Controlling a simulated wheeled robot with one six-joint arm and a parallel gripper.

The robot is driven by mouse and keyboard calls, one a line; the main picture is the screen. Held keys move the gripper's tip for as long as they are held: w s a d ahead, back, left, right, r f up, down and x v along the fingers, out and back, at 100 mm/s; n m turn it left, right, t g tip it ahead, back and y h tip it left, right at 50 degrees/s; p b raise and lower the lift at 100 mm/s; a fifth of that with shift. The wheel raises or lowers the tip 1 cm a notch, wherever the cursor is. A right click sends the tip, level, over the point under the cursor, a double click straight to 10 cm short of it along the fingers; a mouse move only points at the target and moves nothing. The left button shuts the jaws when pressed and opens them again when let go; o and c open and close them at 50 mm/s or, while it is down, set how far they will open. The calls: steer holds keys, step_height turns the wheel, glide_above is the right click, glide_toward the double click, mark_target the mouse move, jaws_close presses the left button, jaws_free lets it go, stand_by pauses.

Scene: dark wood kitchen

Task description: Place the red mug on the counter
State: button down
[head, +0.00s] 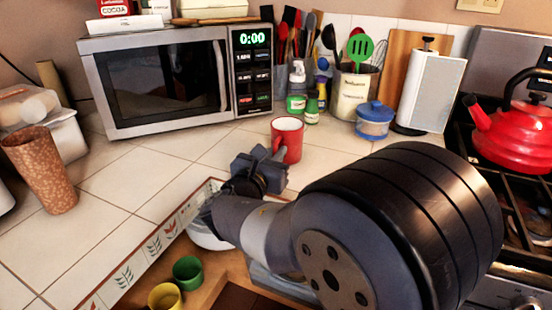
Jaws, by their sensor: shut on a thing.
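The red mug (288,140) is upright at or just above the white tiled counter (180,176), in front of the microwave's right end. I cannot tell whether its base touches the tiles. My gripper (276,158) is shut on the mug at its near left side. The gripper and my arm come in from the lower right and hide part of the mug's left side and some of the counter's front edge.
The microwave (165,82) stands behind. Utensil holders, small bottles, a blue-lidded jar (374,120) and a paper towel roll (431,90) stand behind right. A red kettle (515,135) sits on the stove. Green (187,271) and yellow (165,297) cups are below. Tiles left of the mug are clear.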

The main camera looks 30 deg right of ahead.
steer(key=shift+f, duration=0.15)
steer(key=c, duration=1.5)
jaws_free()
steer(key=shift+r, duration=0.25)
steer(key=p+v, duration=0.1)
steer(key=v, duration=1.1)
steer(key=shift+s+f, duration=0.1)
steer(key=shift+f, duration=0.05)
